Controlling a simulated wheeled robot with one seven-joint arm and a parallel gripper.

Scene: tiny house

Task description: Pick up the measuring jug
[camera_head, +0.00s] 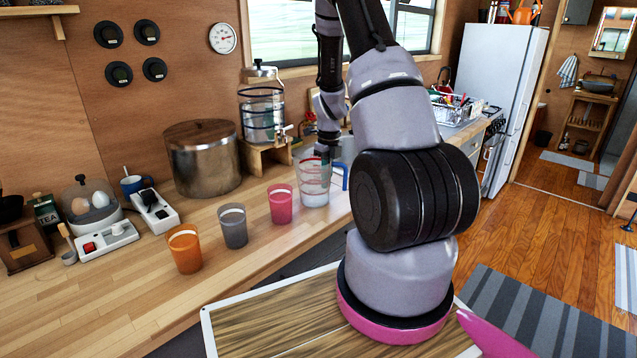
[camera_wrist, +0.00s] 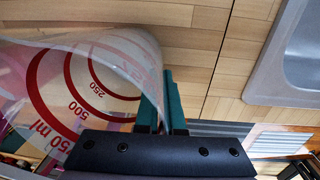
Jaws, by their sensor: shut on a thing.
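The measuring jug (camera_head: 314,186) is clear with red markings and a blue handle. It is upright at the right end of the row of cups, on or just above the wooden counter; I cannot tell which. My gripper (camera_head: 326,153) comes down from above and is shut on the jug's rim. In the wrist view the jug (camera_wrist: 75,90) fills the left side, showing red rings and numbers. The green fingers of my gripper (camera_wrist: 162,105) pinch its wall there. My arm hides the area to the right of the jug in the head view.
A pink cup (camera_head: 281,205), a grey cup (camera_head: 233,227) and an orange cup (camera_head: 185,249) stand left of the jug. A steel pot (camera_head: 203,160) and a glass dispenser (camera_head: 262,112) stand behind. A sink (camera_wrist: 290,60) lies close by. The front-left counter is clear.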

